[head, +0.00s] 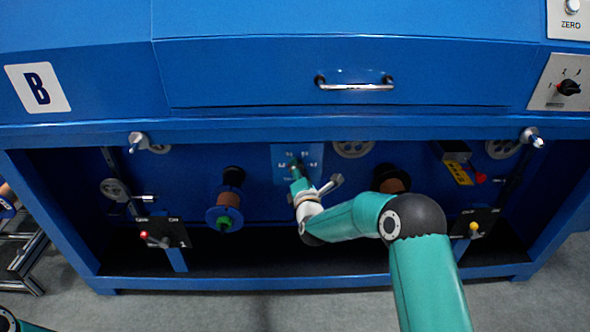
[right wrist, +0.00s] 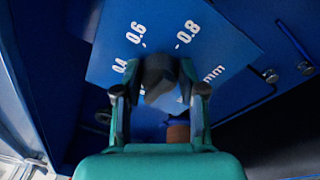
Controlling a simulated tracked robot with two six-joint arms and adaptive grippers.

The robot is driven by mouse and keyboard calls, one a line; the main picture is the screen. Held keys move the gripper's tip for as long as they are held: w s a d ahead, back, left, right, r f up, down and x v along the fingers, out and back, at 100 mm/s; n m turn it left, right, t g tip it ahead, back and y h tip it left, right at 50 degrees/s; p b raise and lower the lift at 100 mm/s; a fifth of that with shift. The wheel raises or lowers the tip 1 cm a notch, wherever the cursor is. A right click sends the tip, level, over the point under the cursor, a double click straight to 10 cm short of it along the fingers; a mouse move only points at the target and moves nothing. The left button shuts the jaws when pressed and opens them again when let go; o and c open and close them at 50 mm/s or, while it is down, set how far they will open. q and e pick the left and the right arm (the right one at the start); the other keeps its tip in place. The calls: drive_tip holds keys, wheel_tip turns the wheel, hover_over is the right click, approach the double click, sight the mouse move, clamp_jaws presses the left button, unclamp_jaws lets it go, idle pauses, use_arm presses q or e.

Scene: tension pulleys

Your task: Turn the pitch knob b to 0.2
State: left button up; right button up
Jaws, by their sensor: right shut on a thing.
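The pitch knob (right wrist: 160,78) is a dark knob on a blue scale plate (right wrist: 215,50), seen in the right wrist view. White marks 0.4, 0.6, 0.8 and "mm" show around it; the rest of the scale is hidden. My right gripper (right wrist: 158,95) is shut on the knob, one finger on each side. In the head view the plate (head: 281,150) is in the recess of the blue machine, and my right gripper (head: 298,170) reaches its middle. The knob's pointer direction cannot be made out. My left gripper is not in view.
A copper spool (head: 229,197) hangs left of the plate, and another (head: 391,179) is to its right, partly behind my arm. Lever boxes with a red knob (head: 144,235) and a yellow knob (head: 474,226) stand at either side. A drawer handle (head: 354,86) juts out above.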

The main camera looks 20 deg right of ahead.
drive_tip(key=shift+a+f+n, duration=0.3)
drive_tip(key=shift+a+f, duration=0.05)
drive_tip(key=shift+a, duration=0.1)
drive_tip(key=o, duration=1.1)
drive_tip(key=shift+o, duration=0.2)
drive_tip(key=shift+d+r, duration=0.15)
drive_tip(key=shift+d, duration=0.05)
drive_tip(key=s+a, duration=0.2)
drive_tip(key=s, duration=1)
drive_tip(key=shift+w+d, duration=0.1)
